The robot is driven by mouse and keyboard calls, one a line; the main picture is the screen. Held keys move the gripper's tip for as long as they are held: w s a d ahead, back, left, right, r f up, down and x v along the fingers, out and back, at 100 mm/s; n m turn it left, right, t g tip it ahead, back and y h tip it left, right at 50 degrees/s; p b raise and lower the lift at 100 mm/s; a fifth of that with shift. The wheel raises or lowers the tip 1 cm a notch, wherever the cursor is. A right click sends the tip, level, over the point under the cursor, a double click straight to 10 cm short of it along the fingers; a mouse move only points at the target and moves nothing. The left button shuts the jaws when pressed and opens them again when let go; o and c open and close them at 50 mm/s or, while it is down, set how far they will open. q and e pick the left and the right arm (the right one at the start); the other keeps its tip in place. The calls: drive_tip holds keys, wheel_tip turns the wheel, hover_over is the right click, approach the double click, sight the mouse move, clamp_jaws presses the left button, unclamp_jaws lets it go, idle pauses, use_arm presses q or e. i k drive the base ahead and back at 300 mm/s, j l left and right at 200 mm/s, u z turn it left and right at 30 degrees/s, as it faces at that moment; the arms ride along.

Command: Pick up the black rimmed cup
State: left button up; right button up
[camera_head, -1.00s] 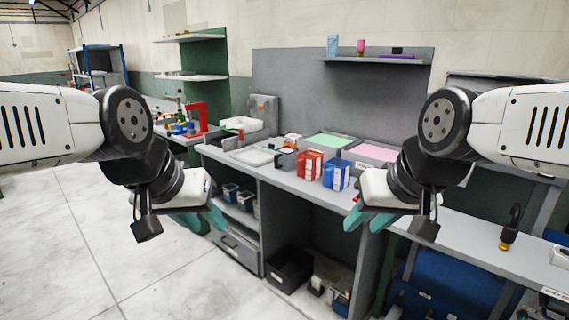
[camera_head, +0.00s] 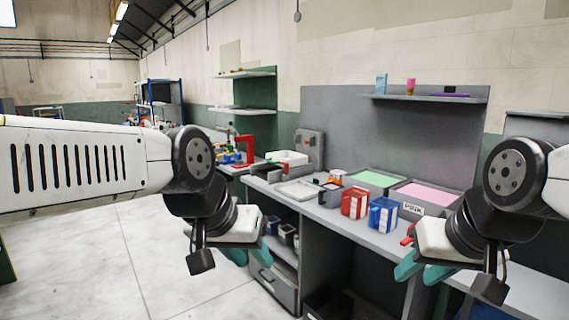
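A small grey container with a dark rim (camera_head: 330,196) stands on the grey workbench (camera_head: 312,204), left of a red striped container (camera_head: 355,204) and a blue striped container (camera_head: 383,215). It may be the black rimmed cup, but it is too small to be sure. My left gripper (camera_head: 252,253) is empty, its teal fingers apart, in front of the bench's left end. My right gripper (camera_head: 422,272) is also empty with its fingers apart, in front of the bench, right of the blue container. Neither gripper touches anything.
A green tray (camera_head: 372,180) and a pink tray (camera_head: 428,197) lie at the back of the bench. Dark cups (camera_head: 287,234) stand on the shelf under the bench top. A wall shelf (camera_head: 425,99) hangs above. The floor at left is clear.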

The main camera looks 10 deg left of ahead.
sight(330, 194)
drive_tip(key=i+l+z, duration=0.35)
drive_tip(key=i, duration=0.45)
drive_tip(key=i+j+z, duration=0.1)
drive_tip(key=i+z, duration=0.2)
drive_tip(key=i, duration=0.5)
